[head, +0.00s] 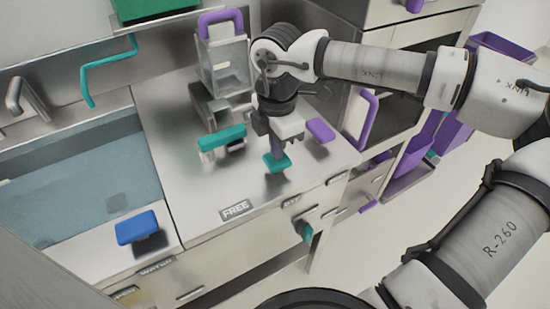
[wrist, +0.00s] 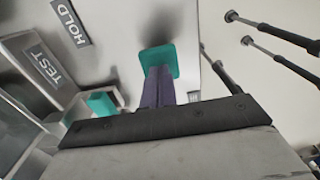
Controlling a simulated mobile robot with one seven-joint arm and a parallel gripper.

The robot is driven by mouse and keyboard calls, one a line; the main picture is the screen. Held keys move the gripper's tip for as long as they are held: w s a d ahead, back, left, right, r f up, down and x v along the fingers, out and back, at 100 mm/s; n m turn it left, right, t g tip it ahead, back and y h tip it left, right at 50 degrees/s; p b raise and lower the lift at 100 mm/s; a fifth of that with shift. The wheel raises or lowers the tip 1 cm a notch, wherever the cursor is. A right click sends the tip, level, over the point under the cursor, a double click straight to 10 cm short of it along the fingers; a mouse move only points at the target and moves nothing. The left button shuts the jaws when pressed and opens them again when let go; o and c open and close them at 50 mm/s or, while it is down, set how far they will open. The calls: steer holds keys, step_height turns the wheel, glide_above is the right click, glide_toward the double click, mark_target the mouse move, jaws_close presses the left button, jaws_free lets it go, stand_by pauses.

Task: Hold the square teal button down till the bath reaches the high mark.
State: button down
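The square teal button (head: 277,163) is on the steel counter, right of the bath. It also shows in the wrist view (wrist: 162,54), at the tips of my fingers. My gripper (head: 277,154) points down with its purple-grey fingers together and nothing between them; the pair also shows in the wrist view (wrist: 158,78). The fingertips appear to meet the button's top, but I cannot tell how far it is pressed. The bath (head: 85,185) at the left holds blue-grey water. I cannot make out a high mark. A teal spout (head: 95,70) stands over the bath's back edge.
A teal-topped bar (head: 222,138) stands left of my gripper, and a purple pad (head: 320,130) to its right. A clear container with a purple handle (head: 222,65) is behind.

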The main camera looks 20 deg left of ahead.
steer(key=shift+f+b, duration=0.8)
steer(key=shift+f, duration=0.1)
stand_by(7.1)
